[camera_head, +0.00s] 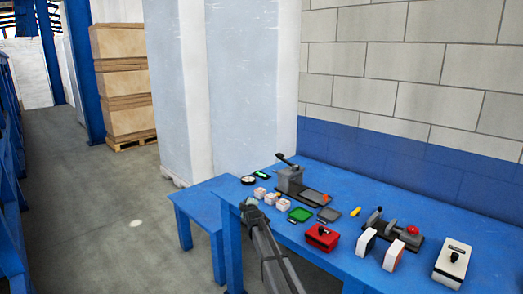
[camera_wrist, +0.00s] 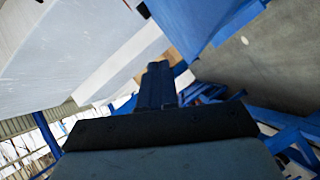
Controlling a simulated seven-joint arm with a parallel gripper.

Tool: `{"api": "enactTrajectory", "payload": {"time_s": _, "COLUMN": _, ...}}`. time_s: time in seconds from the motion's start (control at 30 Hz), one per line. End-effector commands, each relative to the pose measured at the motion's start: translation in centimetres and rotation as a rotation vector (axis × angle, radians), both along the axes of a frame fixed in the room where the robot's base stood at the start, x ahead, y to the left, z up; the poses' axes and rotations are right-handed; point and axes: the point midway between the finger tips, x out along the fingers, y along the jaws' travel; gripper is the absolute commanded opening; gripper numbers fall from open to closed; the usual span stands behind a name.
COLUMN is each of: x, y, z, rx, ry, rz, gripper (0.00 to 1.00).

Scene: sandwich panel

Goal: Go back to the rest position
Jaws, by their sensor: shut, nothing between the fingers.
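My gripper (camera_wrist: 155,85) is shut and empty, its fingers pressed together in the wrist view. In the head view my dark grey arm (camera_head: 268,250) reaches up past the front edge of the blue table (camera_head: 330,262). Its end is near the table's left front corner, close to several small white-and-red blocks, and whether it touches anything there cannot be told. The wrist view is tilted and shows the pale wrapped stacks, a blue tabletop and the grey floor, with nothing held.
A lower blue table (camera_head: 200,203) adjoins at left. The floor (camera_head: 110,220) is open.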

Motion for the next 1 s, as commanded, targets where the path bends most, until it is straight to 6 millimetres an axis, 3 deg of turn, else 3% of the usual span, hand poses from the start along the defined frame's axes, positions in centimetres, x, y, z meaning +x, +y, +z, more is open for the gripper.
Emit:
{"api": "enactTrajectory", "payload": {"time_s": 0.03, "x": -1.5, "y": 2.3, "z": -1.5, "rx": -0.009, "ry": 0.009, "rz": 0.026, "gripper": 0.00}}
{"api": "enactTrajectory", "payload": {"time_s": 0.1, "x": -3.5, "y": 4.2, "z": -4.0, "rx": -0.013, "ry": 0.036, "rz": 0.047, "gripper": 0.00}}
{"api": "enactTrajectory", "payload": {"time_s": 0.27, "x": -8.3, "y": 4.0, "z": -11.1, "rx": 0.007, "ry": 0.166, "rz": 0.035, "gripper": 0.00}}
{"api": "enactTrajectory", "payload": {"time_s": 0.5, "x": -16.1, "y": -1.2, "z": -22.0, "rx": 0.071, "ry": 0.426, "rz": -0.067, "gripper": 0.00}}
{"api": "enactTrajectory", "payload": {"time_s": 0.67, "x": -22.3, "y": -5.5, "z": -28.4, "rx": 0.120, "ry": 0.605, "rz": -0.168, "gripper": 0.00}}
{"api": "enactTrajectory", "payload": {"time_s": 0.8, "x": -28.4, "y": -9.1, "z": -33.3, "rx": 0.163, "ry": 0.761, "rz": -0.269, "gripper": 0.00}}
{"api": "enactTrajectory", "payload": {"time_s": 1.0, "x": -38.3, "y": -13.7, "z": -39.1, "rx": 0.220, "ry": 0.979, "rz": -0.436, "gripper": 0.00}}
